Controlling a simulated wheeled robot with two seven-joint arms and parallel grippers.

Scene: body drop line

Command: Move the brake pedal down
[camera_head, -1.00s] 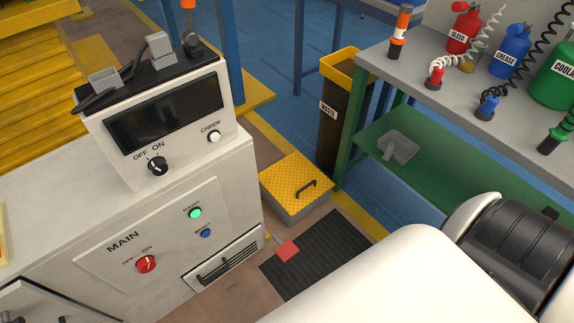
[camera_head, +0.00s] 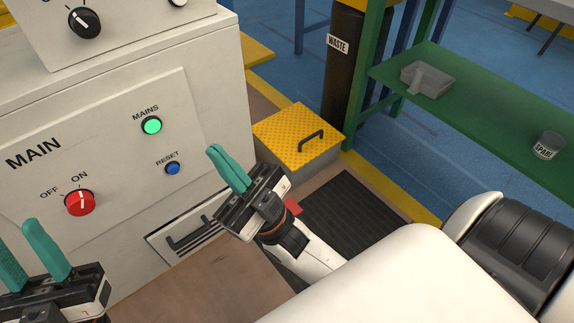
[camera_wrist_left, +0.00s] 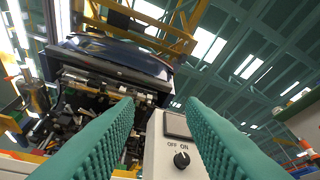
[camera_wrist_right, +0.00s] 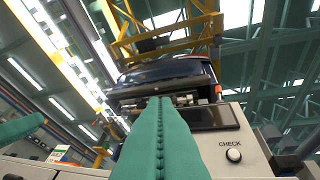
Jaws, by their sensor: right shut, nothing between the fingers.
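The brake pedal, a small red pad (camera_head: 292,207), shows low by the black ribbed floor mat (camera_head: 350,212) in the head view. My right gripper and wrist hide most of it. My right gripper (camera_head: 215,150) is in front of the white cabinet, above and left of the pedal and apart from it. Its teal fingers are shut with nothing between them, and they meet in the right wrist view (camera_wrist_right: 160,100). My left gripper (camera_head: 14,235) is at the lower left of the head view, far from the pedal. Its fingers stand apart and empty in the left wrist view (camera_wrist_left: 160,102).
The white cabinet (camera_head: 120,250) carries a red MAIN knob (camera_head: 80,202), a lit green MAINS lamp (camera_head: 152,126) and a blue RESET button (camera_head: 172,168). A yellow-topped step box (camera_head: 285,130) stands behind the mat. A green shelf (camera_head: 470,105) is at the right.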

